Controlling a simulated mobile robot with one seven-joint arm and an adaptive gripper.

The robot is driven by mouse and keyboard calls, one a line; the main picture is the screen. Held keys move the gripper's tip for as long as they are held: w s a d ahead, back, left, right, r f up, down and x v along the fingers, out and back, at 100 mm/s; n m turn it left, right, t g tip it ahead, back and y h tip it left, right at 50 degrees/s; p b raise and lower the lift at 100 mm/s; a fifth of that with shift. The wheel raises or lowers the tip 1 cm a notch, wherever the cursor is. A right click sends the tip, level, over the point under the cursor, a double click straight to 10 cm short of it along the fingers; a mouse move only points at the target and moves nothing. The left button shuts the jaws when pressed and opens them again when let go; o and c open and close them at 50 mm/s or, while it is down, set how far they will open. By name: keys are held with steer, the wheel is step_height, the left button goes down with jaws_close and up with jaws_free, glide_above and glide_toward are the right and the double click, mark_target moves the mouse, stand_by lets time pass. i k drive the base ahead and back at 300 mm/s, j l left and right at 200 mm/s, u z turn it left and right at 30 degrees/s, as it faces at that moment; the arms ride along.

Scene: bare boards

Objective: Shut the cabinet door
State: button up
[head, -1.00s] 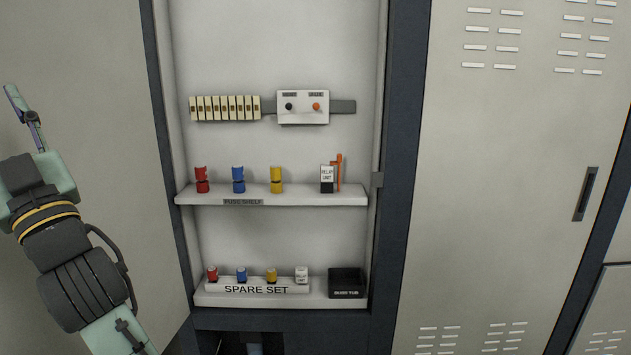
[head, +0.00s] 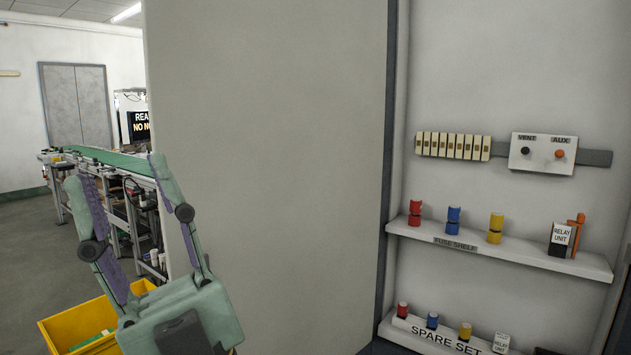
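The cabinet door (head: 270,150) is a large plain grey panel. It stands open on the left of the cabinet (head: 530,60), and the cabinet's inside shows at the right. The door's free edge is its left edge in the picture. My gripper (head: 113,170) is at the lower left by that edge, fingers pointing up and spread wide with nothing between them. Its right finger overlaps the door's edge in the picture; its left finger is beyond the edge. I cannot tell whether it touches the door. The gripper's body hides the door's lower left part.
The fuse shelf (head: 450,244) holds coloured fuses and a relay unit (head: 558,240); a spare set (head: 430,333) sits below. A yellow bin (head: 62,333) stands on the floor behind my gripper. A green-topped conveyor (head: 110,161) is behind the door. Open floor lies far left.

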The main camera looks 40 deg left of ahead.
mark_target(267, 117)
steer(key=j+z, duration=0.1)
steer(key=j, duration=0.35)
steer(key=k+j+z, duration=0.1)
steer(key=j, duration=0.3)
steer(key=k+j+z, duration=0.1)
steer(key=j, duration=0.3)
steer(key=k+j+z, duration=0.1)
steer(key=j, duration=0.35)
steer(key=k+j+z, duration=0.1)
steer(key=j, duration=0.3)
steer(key=k+j+z, duration=0.1)
steer(key=j, duration=0.3)
steer(key=k+j+z, duration=0.1)
steer(key=j, duration=0.25)
steer(key=k+j+z, duration=0.1)
steer(key=j, duration=0.3)
steer(key=j+z, duration=0.2)
steer(key=j, duration=0.75)
steer(key=k+u, duration=0.2)
steer(key=u, duration=0.25)
steer(key=k+j+u, duration=0.15)
steer(key=u, duration=0.25)
steer(key=k, duration=0.05)
